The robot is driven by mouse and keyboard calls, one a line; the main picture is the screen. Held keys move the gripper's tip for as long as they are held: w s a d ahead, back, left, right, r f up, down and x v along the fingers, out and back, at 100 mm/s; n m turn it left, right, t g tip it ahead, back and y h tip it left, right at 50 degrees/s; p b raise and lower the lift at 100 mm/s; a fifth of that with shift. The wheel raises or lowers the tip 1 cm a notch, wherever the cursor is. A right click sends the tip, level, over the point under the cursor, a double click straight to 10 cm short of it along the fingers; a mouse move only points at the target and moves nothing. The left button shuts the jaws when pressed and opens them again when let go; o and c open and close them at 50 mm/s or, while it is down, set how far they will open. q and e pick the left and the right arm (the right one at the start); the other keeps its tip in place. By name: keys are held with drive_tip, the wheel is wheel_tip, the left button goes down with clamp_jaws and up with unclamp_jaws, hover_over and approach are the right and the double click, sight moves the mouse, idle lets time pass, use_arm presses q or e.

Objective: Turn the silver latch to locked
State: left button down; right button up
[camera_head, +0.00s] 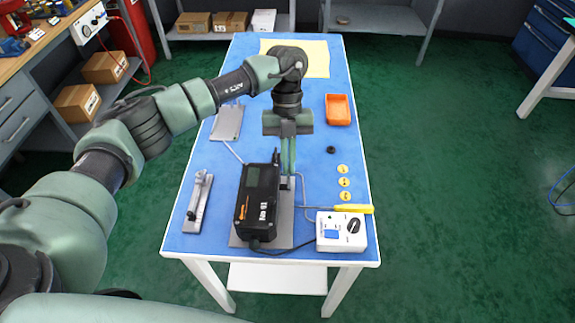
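A silver metal piece (198,204), which looks like the latch, sits at the left front of the blue-topped table. It is a long narrow plate with a small raised part at its far end; its locked or unlocked setting is too small to tell. My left gripper (288,168) points down over the middle of the table, right of the silver piece and well apart from it. My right gripper is not in view.
The box stands on a grey plate (285,228). Nearby are a white switch box (341,232), a yellow-handled tool (352,208), yellow discs (343,183) and a black knob (331,150). An orange tray (338,109) and grey panel (227,122) lie farther back on the table (315,85).

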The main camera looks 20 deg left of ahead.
use_arm(q)
drive_tip(key=shift+w+r+m+y+b, duration=0.15)
drive_tip(key=shift+m+y+b, duration=0.15)
drive_tip(key=shift+m, duration=0.4)
drive_tip(key=c, duration=1.6)
unclamp_jaws()
drive_tip(key=shift+c, duration=0.2)
drive_tip(key=b+v, duration=0.1)
drive_tip(key=v, duration=0.6)
drive_tip(key=shift+r+b, duration=0.3)
drive_tip(key=shift+b, duration=0.05)
drive_tip(key=shift+w, duration=0.1)
